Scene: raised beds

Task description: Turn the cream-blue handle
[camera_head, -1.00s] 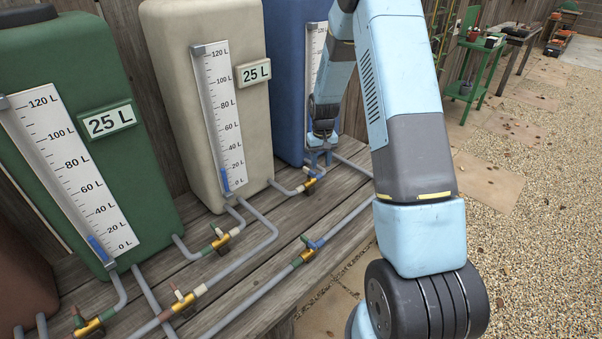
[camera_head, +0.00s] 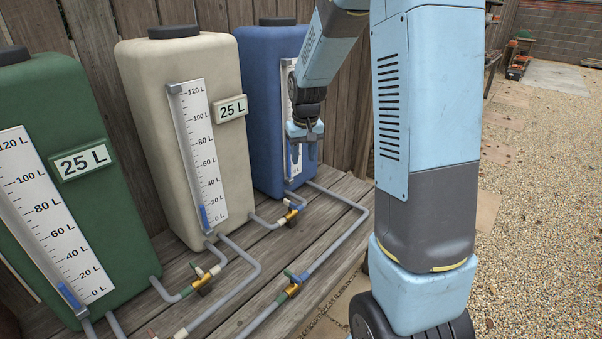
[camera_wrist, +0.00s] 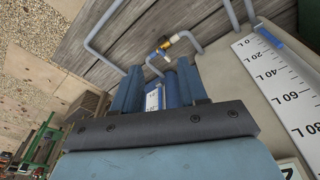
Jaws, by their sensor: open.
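The valve with the cream-blue handle (camera_head: 291,213) sits on the grey pipe between the cream and blue tanks, low over the wooden deck. Its handle has a cream part and a blue part over a brass body. The valve also shows in the wrist view (camera_wrist: 163,44), beyond the fingertips. My gripper (camera_head: 303,157) is open and empty, pointing down in front of the blue tank's gauge. It is above the valve and apart from it. In the wrist view my gripper (camera_wrist: 158,70) has its two blue fingers apart, with part of a gauge showing between them.
The cream tank (camera_head: 185,130), blue tank (camera_head: 262,100) and green tank (camera_head: 50,150) stand in a row at the left. Two other valves, a green-cream one (camera_head: 203,283) and a green-blue one (camera_head: 292,289), sit nearer on the pipes. Gravel (camera_head: 535,220) is open at right.

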